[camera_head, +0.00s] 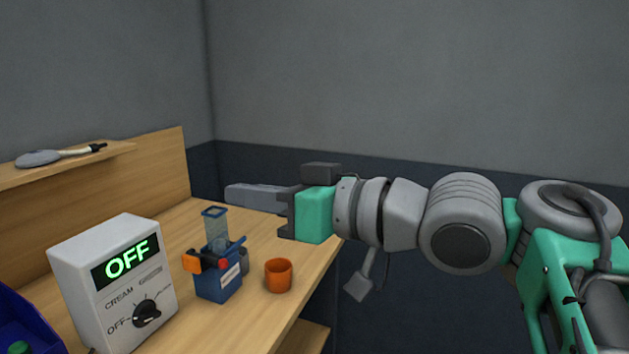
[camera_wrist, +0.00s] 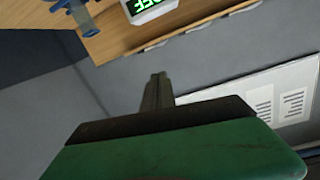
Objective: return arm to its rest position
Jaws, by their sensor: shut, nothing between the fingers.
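My gripper (camera_head: 257,197) is on the end of my green and grey arm, stretched to the left above the right side of the wooden bench (camera_head: 262,237) in the head view. Its fingers are together and nothing is between them. In the wrist view the closed fingers of my gripper (camera_wrist: 158,80) point up the picture, with grey wall behind them and the bench edge beyond. My gripper is apart from the objects on the bench.
On the bench stand a white box reading OFF (camera_head: 113,282), a blue device with a clear hopper (camera_head: 217,281) and an orange cup (camera_head: 279,276). A blue bin (camera_head: 24,322) is at the lower left. A shelf (camera_head: 90,157) holds a grey utensil (camera_head: 60,154). Open floor lies right of the bench.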

